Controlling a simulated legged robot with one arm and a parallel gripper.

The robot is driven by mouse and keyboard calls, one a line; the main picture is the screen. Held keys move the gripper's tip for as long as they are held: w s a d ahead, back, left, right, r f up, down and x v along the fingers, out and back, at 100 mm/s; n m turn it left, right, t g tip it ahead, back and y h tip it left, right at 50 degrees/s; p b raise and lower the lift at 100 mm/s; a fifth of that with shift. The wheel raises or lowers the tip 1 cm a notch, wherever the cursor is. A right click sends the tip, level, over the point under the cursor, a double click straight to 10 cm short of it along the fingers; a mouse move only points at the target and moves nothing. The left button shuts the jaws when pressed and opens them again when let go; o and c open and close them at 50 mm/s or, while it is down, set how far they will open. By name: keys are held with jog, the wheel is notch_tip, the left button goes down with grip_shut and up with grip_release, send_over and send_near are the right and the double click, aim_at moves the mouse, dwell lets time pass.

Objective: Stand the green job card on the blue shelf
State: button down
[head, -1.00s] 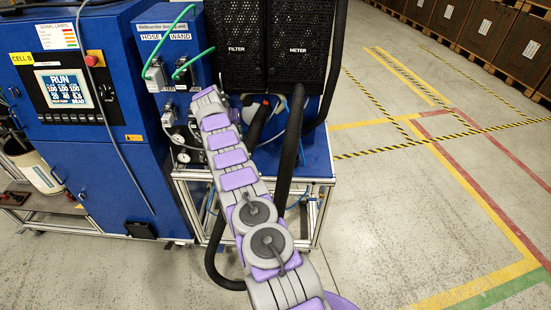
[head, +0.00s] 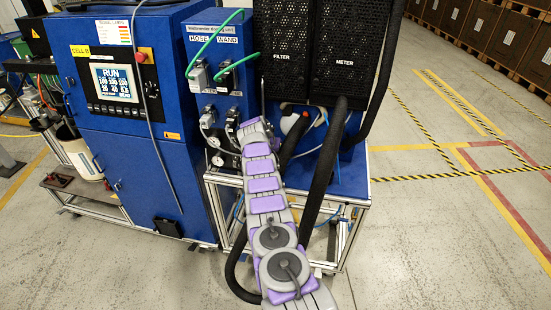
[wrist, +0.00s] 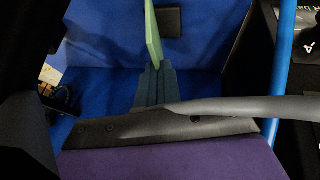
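In the wrist view the green job card (wrist: 153,30) is a thin light-green strip seen nearly edge-on, upright with a slight lean. Its lower end is between the dark fingers of my gripper (wrist: 152,70), which look shut on it. A blue surface (wrist: 100,90) with a blue wall behind fills the view around the card; it may be the blue shelf. I cannot tell whether the card touches it. In the head view my arm reaches to the blue bench (head: 345,180) below the hose sockets, and hides the gripper and card.
Black hoses (head: 325,165) hang beside my arm under the black meter box (head: 345,60). The blue cabinet (head: 150,180) stands left. Floor at right is clear.

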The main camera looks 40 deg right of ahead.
jog(key=shift+f, duration=0.3)
jog(key=shift+w+a+r, duration=0.15)
jog(key=shift+a, duration=0.7)
jog(key=c, duration=1.6)
grip_release()
jog(key=shift+d, duration=0.15)
jog(key=shift+o, duration=1.4)
jog(key=shift+d+f, duration=0.3)
jog(key=shift+d, duration=0.25)
jog(key=p+v, duration=0.2)
jog(key=v, duration=1.1)
jog(key=shift+a+f, duration=0.15)
jog(key=shift+a, duration=0.1)
